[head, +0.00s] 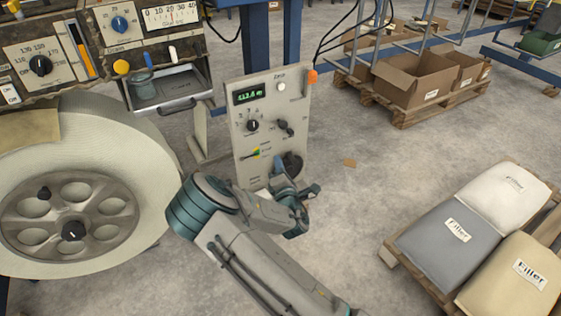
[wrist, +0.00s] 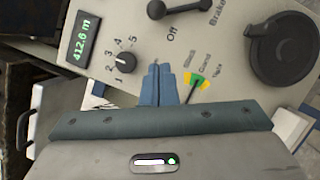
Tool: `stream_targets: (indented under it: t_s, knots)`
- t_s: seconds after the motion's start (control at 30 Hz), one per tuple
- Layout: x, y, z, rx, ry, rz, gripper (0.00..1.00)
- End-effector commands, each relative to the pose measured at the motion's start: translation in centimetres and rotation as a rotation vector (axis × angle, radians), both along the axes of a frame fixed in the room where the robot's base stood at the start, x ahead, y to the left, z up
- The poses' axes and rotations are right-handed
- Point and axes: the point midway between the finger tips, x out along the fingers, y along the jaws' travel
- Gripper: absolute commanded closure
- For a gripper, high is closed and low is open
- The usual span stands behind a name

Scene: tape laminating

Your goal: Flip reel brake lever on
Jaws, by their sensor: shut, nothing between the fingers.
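The control panel (head: 271,100) is a grey upright plate. Its black brake lever (wrist: 180,8) is partly cut off at the top of the wrist view, beside the labels "Off" and "Brake"; it also shows in the head view (head: 285,127). I cannot tell for sure which label it points to. My gripper (wrist: 156,72) is shut and empty. Its blue fingertips are in front of the panel, between the numbered knob (wrist: 124,62) and the green-and-yellow selector (wrist: 197,82), apart from the lever.
A big black round knob (wrist: 282,48) sticks out to the right of the lever in the wrist view. A large paper reel (head: 130,160) stands left of the panel in the head view. Filler sacks (head: 450,235) lie on a pallet at right. The floor between is mostly clear.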

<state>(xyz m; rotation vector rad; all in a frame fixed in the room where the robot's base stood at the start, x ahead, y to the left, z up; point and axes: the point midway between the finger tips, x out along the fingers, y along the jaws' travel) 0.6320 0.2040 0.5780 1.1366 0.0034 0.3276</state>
Motion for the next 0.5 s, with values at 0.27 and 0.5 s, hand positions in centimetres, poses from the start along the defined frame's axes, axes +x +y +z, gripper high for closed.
stream_targets:
  t_s: [0.27, 0.5]
  knots:
    - [5.7, 1.5, 0.9, 0.003, -0.003, 0.001, 1.0]
    - [9.0, 0.7, 2.1, 0.001, -0.002, -0.002, 1.0]
